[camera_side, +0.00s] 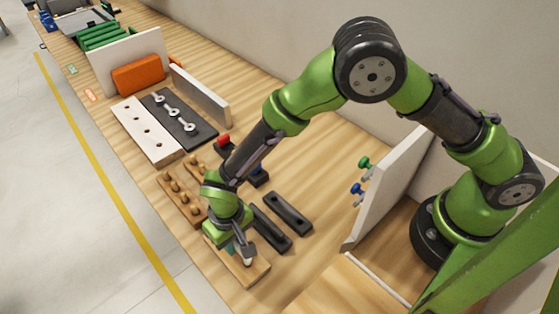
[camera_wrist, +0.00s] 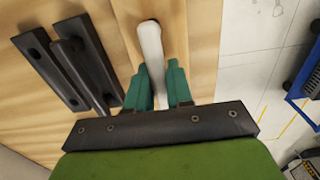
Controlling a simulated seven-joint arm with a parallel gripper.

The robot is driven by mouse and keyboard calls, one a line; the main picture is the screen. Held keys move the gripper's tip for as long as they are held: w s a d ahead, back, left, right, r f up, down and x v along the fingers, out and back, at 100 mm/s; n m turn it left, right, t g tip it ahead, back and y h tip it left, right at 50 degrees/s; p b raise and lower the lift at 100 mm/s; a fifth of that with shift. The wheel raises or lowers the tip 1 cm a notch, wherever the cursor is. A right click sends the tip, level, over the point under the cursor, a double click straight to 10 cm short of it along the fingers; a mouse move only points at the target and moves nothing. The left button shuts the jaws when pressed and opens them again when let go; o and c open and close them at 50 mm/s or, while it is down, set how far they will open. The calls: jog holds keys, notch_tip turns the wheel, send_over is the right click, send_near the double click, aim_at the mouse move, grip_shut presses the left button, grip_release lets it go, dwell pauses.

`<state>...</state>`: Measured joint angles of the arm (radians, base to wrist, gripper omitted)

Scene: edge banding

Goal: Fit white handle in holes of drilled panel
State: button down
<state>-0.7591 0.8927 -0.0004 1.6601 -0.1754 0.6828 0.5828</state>
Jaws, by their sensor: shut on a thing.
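The white handle (camera_wrist: 152,45) shows in the wrist view as a pale bar between the two teal fingers of my gripper (camera_wrist: 158,85). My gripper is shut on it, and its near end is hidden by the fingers. In the side view my gripper (camera_side: 240,249) points down over a small wooden board (camera_side: 262,272) at the bench's front edge; only a bit of the white handle shows below it. I cannot tell whether the handle still touches the board. A pale panel with a row of dark holes (camera_side: 146,131) lies flat further left along the bench.
A wooden rack with pegs (camera_side: 178,193) stands between my gripper and the pale panel. A black board with metal wrenches (camera_side: 178,118) adjoins the panel. An upright white board with green and blue knobs (camera_side: 385,190) stands right.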

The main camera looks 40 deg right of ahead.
jog(key=shift+f, duration=0.8)
dwell(0.9)
jog(key=c, duration=0.9)
grip_release()
jog(key=shift+r, duration=0.15)
jog(key=shift+r, duration=2.4)
